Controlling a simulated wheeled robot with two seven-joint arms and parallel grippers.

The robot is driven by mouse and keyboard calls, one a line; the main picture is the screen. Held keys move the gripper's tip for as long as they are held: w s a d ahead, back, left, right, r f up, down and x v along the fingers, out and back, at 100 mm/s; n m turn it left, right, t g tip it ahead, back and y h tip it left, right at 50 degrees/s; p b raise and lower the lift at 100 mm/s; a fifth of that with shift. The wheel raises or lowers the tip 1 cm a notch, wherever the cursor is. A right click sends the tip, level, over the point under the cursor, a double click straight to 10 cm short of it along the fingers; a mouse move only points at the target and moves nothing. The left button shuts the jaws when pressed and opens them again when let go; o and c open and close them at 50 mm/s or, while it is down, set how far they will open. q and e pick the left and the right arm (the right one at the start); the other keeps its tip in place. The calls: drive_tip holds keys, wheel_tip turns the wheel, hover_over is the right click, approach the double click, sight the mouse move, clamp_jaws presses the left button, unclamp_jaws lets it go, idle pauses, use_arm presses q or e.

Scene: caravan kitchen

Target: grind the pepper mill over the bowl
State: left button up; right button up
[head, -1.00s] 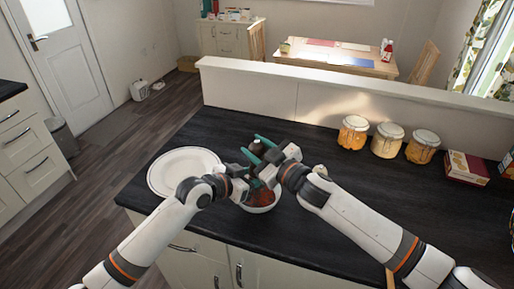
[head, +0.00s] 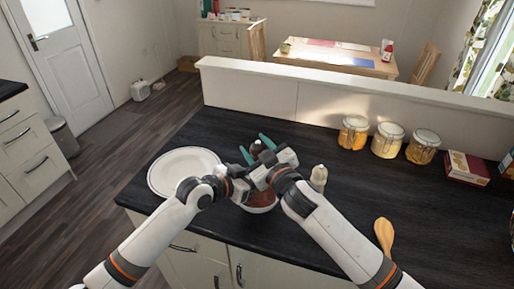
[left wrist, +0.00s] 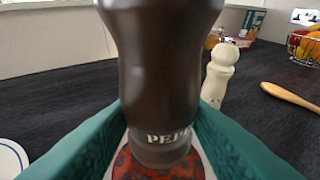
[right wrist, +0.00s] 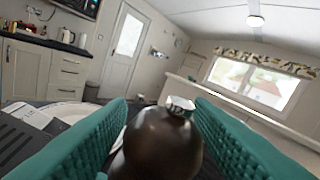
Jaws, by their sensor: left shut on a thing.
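The dark brown pepper mill (left wrist: 160,60) stands upright in the left wrist view, with part of its pale lettering showing. My left gripper (left wrist: 163,128) is shut on its lower body. The mill's rounded head with a metal cap (right wrist: 160,145) lies between the fingers of my right gripper (right wrist: 160,125). These fingers are spread open, one on each side; contact cannot be told. In the head view the dark mill top (head: 257,148) shows between the right fingers (head: 256,149). The white bowl (head: 262,208) with red food is below the mill, partly hidden by my grippers.
A white plate (head: 160,176) lies left of the bowl. A cream mill (head: 319,177) stands just right of my right gripper, and a wooden spoon (head: 384,235) lies further right. Several jars (head: 388,140) and a box (head: 465,168) stand near the low wall. The right counter's middle is clear.

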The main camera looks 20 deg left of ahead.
drive_tip(key=shift+o, duration=1)
drive_tip(key=shift+d, duration=0.1)
drive_tip(key=shift+d+f, duration=0.1)
drive_tip(key=v, duration=1.1)
drive_tip(key=shift+s+d, duration=0.2)
drive_tip(key=shift+s, duration=0.15)
wheel_tip(320, 180, up, 7)
